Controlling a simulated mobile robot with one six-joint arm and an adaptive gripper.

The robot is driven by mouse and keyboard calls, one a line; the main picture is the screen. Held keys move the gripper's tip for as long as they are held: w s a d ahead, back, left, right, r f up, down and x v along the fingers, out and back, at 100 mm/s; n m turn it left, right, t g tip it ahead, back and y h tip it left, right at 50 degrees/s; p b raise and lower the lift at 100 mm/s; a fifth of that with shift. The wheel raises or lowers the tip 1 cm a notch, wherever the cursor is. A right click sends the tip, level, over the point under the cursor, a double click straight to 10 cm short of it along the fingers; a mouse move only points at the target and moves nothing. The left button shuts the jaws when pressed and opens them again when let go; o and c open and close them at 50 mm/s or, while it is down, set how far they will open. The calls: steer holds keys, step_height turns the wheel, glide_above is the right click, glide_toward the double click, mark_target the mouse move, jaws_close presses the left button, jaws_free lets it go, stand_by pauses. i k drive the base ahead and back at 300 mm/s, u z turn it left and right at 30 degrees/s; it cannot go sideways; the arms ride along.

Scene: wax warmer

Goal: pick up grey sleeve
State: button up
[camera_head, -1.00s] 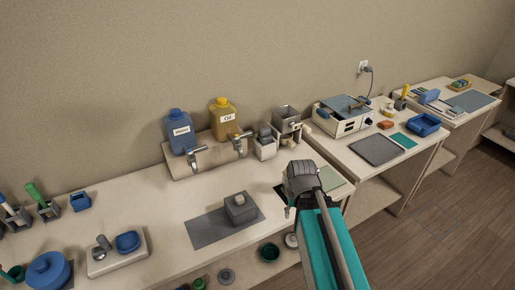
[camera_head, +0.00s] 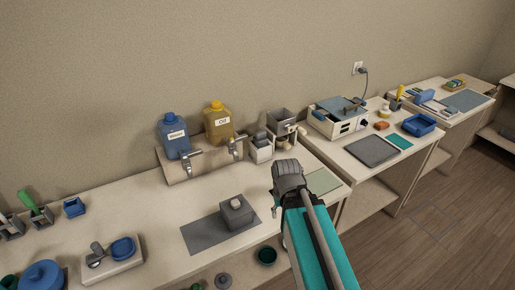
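I cannot tell for certain which thing is the grey sleeve. A grey block with a raised round top (camera_head: 236,210) sits on a flat grey mat (camera_head: 197,238) on the near counter. A grey open-topped square holder (camera_head: 281,120) stands farther back, near the wall. My gripper (camera_head: 276,207) is at the end of my arm, over the counter to the right of the grey block and apart from it. The arm hides most of the gripper, so its fingers and anything between them are not clear.
A blue bottle (camera_head: 173,138) and a yellow bottle (camera_head: 218,125) stand with taps on a shelf at the back. A blue dish (camera_head: 122,249) is at the left. A white appliance (camera_head: 338,119) is on the right counter. A pale green mat (camera_head: 322,181) lies right of my arm.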

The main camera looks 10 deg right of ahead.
mark_target(261, 140)
steer(key=i, duration=0.95)
steer(key=z, duration=0.05)
